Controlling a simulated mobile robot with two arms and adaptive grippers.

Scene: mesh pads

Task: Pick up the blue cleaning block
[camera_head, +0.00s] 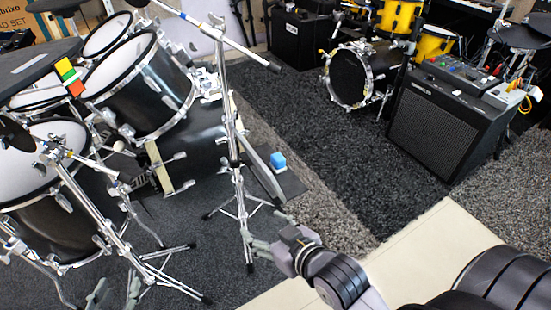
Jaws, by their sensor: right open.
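A small blue block (278,161) sits on a dark flat surface beside the bass drum, in the middle of the head view. My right gripper (269,231) comes in from the lower right. It is open and empty, in front of and below the block in the picture, apart from it. Its fingers overlap the view of a chrome stand's feet. My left gripper (116,286) shows only by its fingertips at the bottom left edge. The two fingers are spread apart with nothing seen between them.
A black drum kit (190,150) fills the left side. A chrome cymbal stand (237,180) rises just left of the block, its legs spread on the carpet. An amplifier (440,125) stands at the right. Dark carpet (335,170) is clear right of the block.

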